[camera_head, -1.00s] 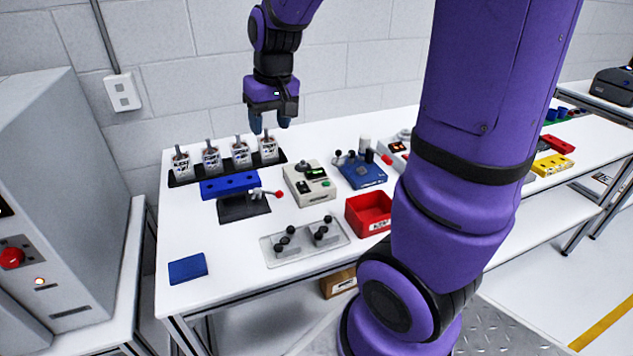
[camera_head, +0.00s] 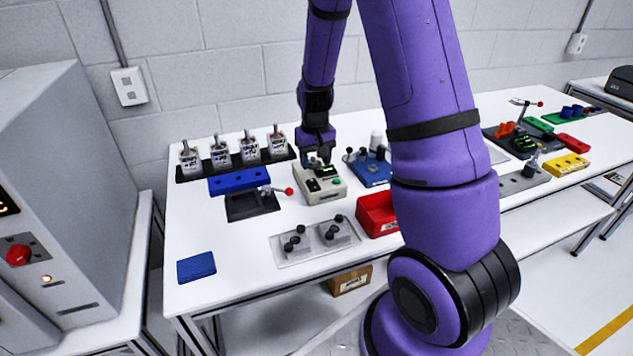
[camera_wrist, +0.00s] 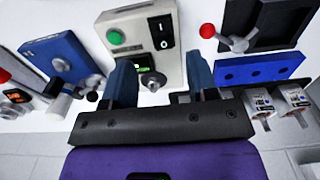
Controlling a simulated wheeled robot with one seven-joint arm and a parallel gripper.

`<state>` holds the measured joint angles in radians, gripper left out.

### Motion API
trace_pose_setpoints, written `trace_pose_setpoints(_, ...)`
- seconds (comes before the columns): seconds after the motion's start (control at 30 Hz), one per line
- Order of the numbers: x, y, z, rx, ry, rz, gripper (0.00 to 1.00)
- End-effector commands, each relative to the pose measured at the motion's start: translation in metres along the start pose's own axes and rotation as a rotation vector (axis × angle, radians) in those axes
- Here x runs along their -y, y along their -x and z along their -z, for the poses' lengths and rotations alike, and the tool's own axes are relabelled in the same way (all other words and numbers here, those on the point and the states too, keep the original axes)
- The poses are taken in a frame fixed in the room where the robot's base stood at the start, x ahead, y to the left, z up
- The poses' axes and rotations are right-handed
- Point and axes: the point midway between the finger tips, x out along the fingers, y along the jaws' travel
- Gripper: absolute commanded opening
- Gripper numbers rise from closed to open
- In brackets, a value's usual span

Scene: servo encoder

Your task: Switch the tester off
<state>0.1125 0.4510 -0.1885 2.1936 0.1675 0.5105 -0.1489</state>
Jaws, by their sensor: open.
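The tester is a beige box (camera_head: 322,194) on the white table, with a lit green display, a green button and a dark switch on its top. In the wrist view the tester (camera_wrist: 183,68) shows a black rocker switch (camera_wrist: 161,32), a round green button (camera_wrist: 116,37) and a metal knob (camera_wrist: 153,82). My gripper (camera_head: 318,161) is over the tester's far end, fingers pointing down. In the wrist view my gripper (camera_wrist: 160,72) is open, its two blue fingers on either side of the knob with nothing held. I cannot tell whether they touch the box.
A blue fixture (camera_head: 372,172) stands close right of the tester. A blue block (camera_head: 238,184) and a red-tipped lever (camera_head: 276,190) are to its left. A red bin (camera_head: 378,222) and a grey tray (camera_head: 300,255) are in front. The table's front left is mostly clear.

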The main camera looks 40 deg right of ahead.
Motion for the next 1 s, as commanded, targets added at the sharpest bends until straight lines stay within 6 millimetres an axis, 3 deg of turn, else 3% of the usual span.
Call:
trace_pose_setpoints(0.2, 0.000, -0.041, 0.000, 0.003, -0.001, 0.000, 0.53)
trace_pose_setpoints(0.4, 0.000, -0.066, 0.000, 0.001, 0.000, 0.000, 0.53)
trace_pose_setpoints(0.87, 0.000, -0.077, 0.000, -0.001, 0.000, 0.000, 0.53)
trace_pose_setpoints(1.0, 0.000, -0.077, 0.000, -0.001, 0.000, 0.000, 0.26)
